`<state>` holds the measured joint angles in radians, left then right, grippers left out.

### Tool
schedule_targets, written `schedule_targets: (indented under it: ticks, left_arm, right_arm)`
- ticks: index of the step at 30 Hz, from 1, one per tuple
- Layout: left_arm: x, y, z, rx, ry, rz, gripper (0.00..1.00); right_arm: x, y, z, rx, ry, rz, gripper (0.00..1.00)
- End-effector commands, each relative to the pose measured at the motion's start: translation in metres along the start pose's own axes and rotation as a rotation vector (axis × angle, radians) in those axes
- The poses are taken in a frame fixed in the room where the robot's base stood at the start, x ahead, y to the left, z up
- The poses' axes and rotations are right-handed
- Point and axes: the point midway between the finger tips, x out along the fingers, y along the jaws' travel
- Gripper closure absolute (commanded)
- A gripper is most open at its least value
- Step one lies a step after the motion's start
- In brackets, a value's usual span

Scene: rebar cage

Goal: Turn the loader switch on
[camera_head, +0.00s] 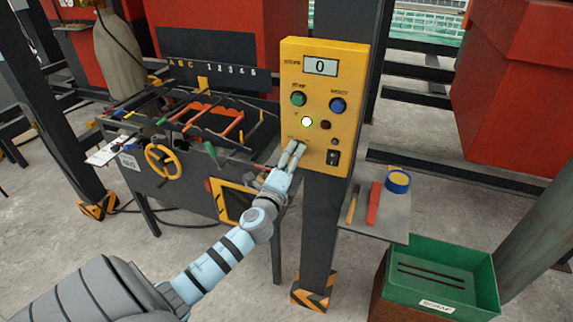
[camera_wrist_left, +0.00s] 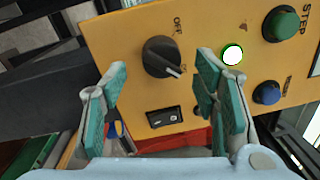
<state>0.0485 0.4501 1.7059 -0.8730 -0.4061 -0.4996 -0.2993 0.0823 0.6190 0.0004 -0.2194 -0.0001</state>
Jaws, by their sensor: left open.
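The yellow control box (camera_head: 292,76) stands on a dark post and its display reads 0. In the left wrist view a black rotary knob (camera_wrist_left: 160,56) sits on its face, with an OFF label above it and a pale mark toward its lower right. I take this knob for the loader switch. My left gripper (camera_head: 297,148) is at the lower left of the box and hides the knob in the head view. In the wrist view my left gripper (camera_wrist_left: 162,65) is open, one finger on each side of the knob; contact is unclear. My right gripper is out of view.
A black rocker switch (camera_head: 333,157), a lit white lamp (camera_head: 306,122), a green button (camera_head: 298,99) and a blue button (camera_head: 337,105) share the panel. A small shelf (camera_head: 393,221) with tools and a green bin (camera_head: 480,263) are at right. A workbench (camera_head: 180,182) stands left.

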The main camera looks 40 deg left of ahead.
Motion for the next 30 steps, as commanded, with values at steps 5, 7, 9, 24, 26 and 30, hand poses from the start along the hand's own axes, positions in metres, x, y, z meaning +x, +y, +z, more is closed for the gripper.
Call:
schedule_targets:
  ticks: [5,7,9,24,26,30]
  left_arm:
    - [-0.051,0.001,-0.001,0.001,0.003,0.003,0.45]
    - [-0.069,0.001,-0.001,0.001,0.002,0.003,0.45]
    - [-0.082,0.001,-0.001,0.001,0.002,0.003,0.45]
    - [-0.097,0.0,-0.001,0.0,0.0,0.001,0.45]
    - [-0.097,0.0,-0.001,0.0,0.0,0.001,0.45]
    - [-0.096,0.0,-0.003,-0.029,0.01,0.0,0.45]
  right_arm:
    - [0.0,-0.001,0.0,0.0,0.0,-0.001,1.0]
    - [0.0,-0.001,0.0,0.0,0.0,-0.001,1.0]
    - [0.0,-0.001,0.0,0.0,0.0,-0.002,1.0]
    - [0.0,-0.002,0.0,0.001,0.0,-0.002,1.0]
    - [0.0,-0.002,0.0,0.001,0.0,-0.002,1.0]
    - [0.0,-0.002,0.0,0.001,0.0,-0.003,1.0]
